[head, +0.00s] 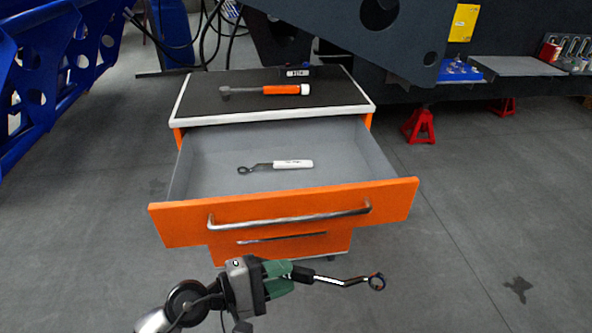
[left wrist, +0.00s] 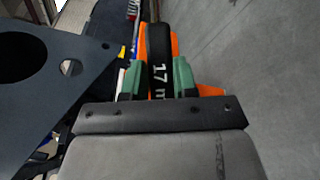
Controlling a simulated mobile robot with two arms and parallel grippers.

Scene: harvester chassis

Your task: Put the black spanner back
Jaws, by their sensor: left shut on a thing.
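The black spanner (head: 342,282) is held by its dark handle in my left gripper (head: 287,277). Its metal shaft and ring end point right, in front of the open drawer. In the left wrist view the black handle (left wrist: 159,62), with white lettering, sits between the green fingers of the left gripper (left wrist: 156,82). The orange cabinet's top drawer (head: 283,213) is pulled open. A white-handled spanner (head: 292,164) lies inside it, ring end to the left. My right gripper is not in view.
The cabinet's dark top (head: 210,103) carries an orange-handled tool (head: 280,90) and a small dark labelled box (head: 298,72). The drawer has bare floor around the spanner. A blue frame (head: 60,70) stands left; a red stand (head: 418,126) stands right.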

